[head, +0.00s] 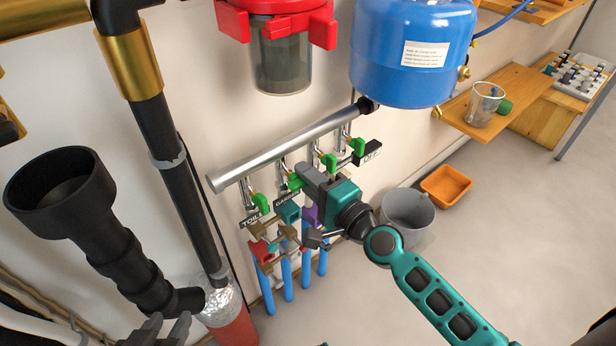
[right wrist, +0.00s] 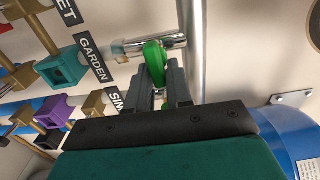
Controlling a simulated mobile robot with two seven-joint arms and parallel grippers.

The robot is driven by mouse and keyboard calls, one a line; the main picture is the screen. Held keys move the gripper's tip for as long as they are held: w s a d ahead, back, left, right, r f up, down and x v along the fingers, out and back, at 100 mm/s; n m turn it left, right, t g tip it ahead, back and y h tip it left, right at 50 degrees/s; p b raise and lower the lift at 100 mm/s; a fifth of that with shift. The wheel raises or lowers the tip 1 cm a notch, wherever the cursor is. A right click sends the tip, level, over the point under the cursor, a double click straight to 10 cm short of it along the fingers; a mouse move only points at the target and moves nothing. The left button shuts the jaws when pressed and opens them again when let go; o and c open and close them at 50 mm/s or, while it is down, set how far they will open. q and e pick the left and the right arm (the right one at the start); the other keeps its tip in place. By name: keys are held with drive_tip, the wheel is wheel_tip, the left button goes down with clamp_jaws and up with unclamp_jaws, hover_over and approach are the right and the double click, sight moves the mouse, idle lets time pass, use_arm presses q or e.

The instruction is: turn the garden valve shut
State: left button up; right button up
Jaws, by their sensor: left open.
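The garden valve's green handle (head: 294,182) is on the silver manifold pipe, above the GARDEN label (head: 287,200). In the right wrist view the green handle (right wrist: 153,55) lies between the fingertips of my right gripper (right wrist: 163,80), with the GARDEN label (right wrist: 93,58) to its left. The fingers sit close on both sides of the handle; whether they press on it cannot be told. In the head view my right gripper (head: 303,180) reaches the valve from the right and partly covers it. My left gripper (head: 165,330) is open at the bottom left, partly cut off, away from the manifold.
Other green valve handles flank it: the toilet one (head: 262,203) left, others right (head: 328,162). Coloured fittings and blue pipes (head: 287,275) hang below. A black drainpipe (head: 180,185) stands left, a blue tank (head: 410,60) above right, a grey bucket (head: 408,215) on the floor.

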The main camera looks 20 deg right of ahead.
drive_tip(key=o, duration=0.3)
drive_tip(key=shift+a, duration=0.1)
drive_tip(key=shift+o, duration=0.2)
use_arm(q)
drive_tip(key=shift+w+d+f+b, duration=0.2)
drive_tip(key=shift+d+f+b, duration=0.3)
drive_tip(key=shift+b, duration=0.9)
use_arm(e)
drive_tip(key=v, duration=1.3)
use_arm(q)
drive_tip(key=shift+a, duration=0.1)
